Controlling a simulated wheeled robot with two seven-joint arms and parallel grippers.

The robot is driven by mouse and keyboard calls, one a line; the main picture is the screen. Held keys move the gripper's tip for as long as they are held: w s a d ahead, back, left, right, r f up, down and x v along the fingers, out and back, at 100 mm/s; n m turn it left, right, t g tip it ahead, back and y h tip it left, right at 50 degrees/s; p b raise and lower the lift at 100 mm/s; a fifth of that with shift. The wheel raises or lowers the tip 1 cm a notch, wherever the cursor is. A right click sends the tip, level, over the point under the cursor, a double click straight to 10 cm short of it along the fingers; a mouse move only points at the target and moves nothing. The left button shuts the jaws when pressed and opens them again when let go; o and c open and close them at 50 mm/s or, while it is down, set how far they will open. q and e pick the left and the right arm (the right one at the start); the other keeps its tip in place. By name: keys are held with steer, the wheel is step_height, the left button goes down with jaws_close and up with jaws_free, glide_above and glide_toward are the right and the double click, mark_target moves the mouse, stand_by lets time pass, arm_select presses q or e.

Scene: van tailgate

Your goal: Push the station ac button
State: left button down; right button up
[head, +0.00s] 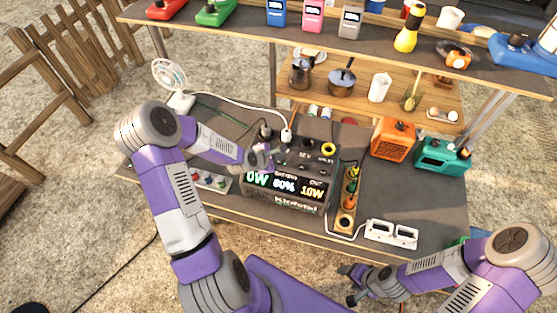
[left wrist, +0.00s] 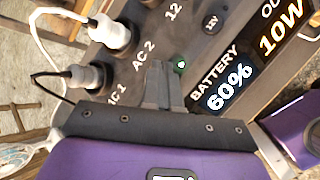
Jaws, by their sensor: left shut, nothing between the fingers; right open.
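The power station (head: 323,190) sits on the table, its lit display showing 0W, a battery level and 10W; the left wrist view reads BATTERY 60% on the display (left wrist: 230,87). A small green-lit round button (left wrist: 180,65) is on the station's top panel, near the AC 2 label. My left gripper (head: 268,156) is shut and empty over the station's top left; its fingertips (left wrist: 160,68) appear just beside the green button. I cannot tell whether they touch it. The button's own label is not readable. My right gripper (head: 354,284) is open in front of the table.
A white fan (head: 170,76) stands at the table's back left.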

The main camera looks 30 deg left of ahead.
arm_select(q)
step_height(320, 180, up, 6)
steer(key=p, duration=0.4)
stand_by(0.5)
steer(key=shift+d, duration=0.1)
